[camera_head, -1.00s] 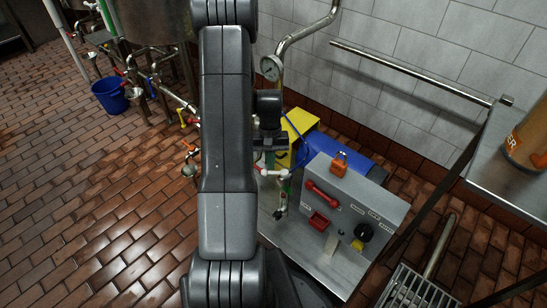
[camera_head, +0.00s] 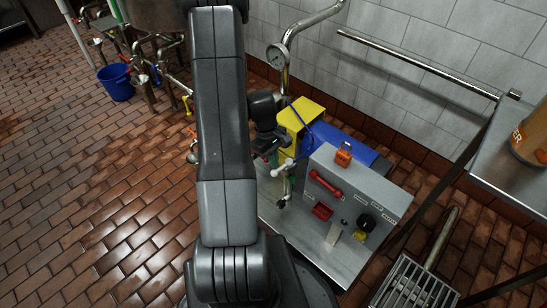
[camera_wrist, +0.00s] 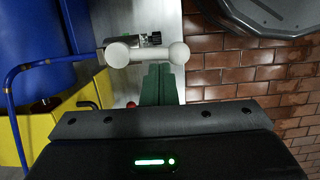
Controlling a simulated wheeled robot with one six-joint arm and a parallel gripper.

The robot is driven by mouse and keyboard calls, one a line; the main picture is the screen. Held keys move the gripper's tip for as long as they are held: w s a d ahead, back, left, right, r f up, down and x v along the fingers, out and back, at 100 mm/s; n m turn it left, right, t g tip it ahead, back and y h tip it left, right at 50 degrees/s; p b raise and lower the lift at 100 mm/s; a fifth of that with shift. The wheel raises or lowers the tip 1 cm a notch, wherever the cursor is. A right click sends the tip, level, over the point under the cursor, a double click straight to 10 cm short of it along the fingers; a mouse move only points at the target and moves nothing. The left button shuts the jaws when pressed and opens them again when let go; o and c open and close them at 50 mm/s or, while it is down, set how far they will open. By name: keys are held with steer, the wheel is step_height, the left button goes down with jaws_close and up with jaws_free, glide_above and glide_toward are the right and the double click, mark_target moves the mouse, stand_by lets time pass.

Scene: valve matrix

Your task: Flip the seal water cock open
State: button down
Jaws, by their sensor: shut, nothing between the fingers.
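My gripper (camera_head: 272,155) is just above and beside the fitting, partly behind my arm. In the wrist view my gripper's dark green fingers (camera_wrist: 157,84) are together and empty, pointing at the fitting. I cannot tell whether they touch it.
A grey control box (camera_head: 350,195) with red, orange, black and yellow parts stands right of the fitting. A yellow box (camera_head: 303,115) and a blue unit (camera_head: 345,143) are behind it. A blue hose (camera_wrist: 12,100) runs close by at left.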

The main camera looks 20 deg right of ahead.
steer(key=shift+s+n, duration=0.2)
steer(key=shift+n, duration=0.1)
steer(key=shift+w+a, duration=0.1)
stand_by(0.4)
